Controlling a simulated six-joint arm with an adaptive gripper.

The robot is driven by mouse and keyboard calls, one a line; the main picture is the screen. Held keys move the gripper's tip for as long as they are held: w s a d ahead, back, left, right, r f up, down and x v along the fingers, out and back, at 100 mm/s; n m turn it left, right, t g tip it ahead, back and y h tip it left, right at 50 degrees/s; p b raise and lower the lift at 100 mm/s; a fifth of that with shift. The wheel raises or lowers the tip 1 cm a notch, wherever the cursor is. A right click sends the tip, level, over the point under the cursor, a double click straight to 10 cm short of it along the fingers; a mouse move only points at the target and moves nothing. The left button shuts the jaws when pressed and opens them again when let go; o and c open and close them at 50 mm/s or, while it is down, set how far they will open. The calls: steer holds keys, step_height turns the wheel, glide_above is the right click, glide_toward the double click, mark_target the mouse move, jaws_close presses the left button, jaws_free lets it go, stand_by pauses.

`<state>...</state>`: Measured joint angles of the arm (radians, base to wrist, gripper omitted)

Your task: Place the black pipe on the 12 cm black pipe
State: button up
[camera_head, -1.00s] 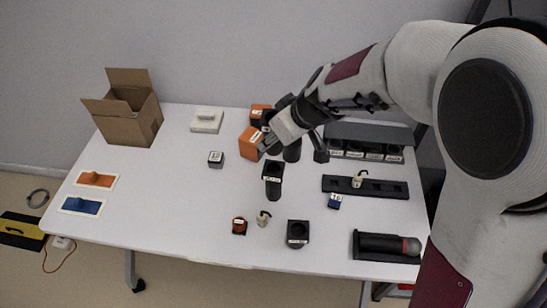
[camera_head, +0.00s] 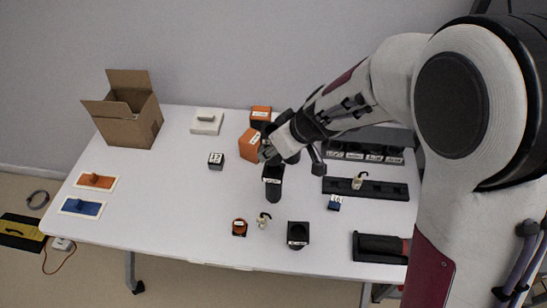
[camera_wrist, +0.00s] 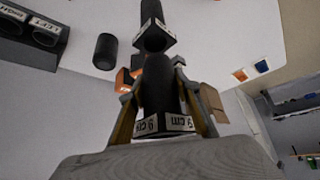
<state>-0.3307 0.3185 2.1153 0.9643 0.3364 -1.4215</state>
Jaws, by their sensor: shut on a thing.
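My gripper (camera_wrist: 160,82) is shut on a black pipe (camera_wrist: 160,88) whose square collar reads "9 cm" in the wrist view. In the head view my gripper (camera_head: 266,153) is above the middle of the table, and the held pipe is hard to make out there. Another black pipe (camera_head: 273,190) with a labelled square collar at its top stands upright just in front of my gripper. In the wrist view its open mouth (camera_wrist: 154,40) shows just beyond the held pipe's far end. Its label is too small to read, and I cannot tell whether the two pipes touch.
A plain black cylinder (camera_head: 292,157) stands right of my gripper. An orange block (camera_head: 249,146) is close on its left. A black square-topped piece (camera_head: 297,234) and several small items are in front. Black holders (camera_head: 365,188) are at right; the table's left middle is mostly clear.

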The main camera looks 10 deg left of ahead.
mark_target(273, 159)
steer(key=shift+f, duration=1.85)
steer(key=shift+f, duration=0.15)
steer(key=o, duration=1.1)
steer(key=shift+v, duration=0.85)
steer(key=v, duration=1)
steer(key=shift+r, duration=0.3)
steer(key=shift+d, duration=0.1)
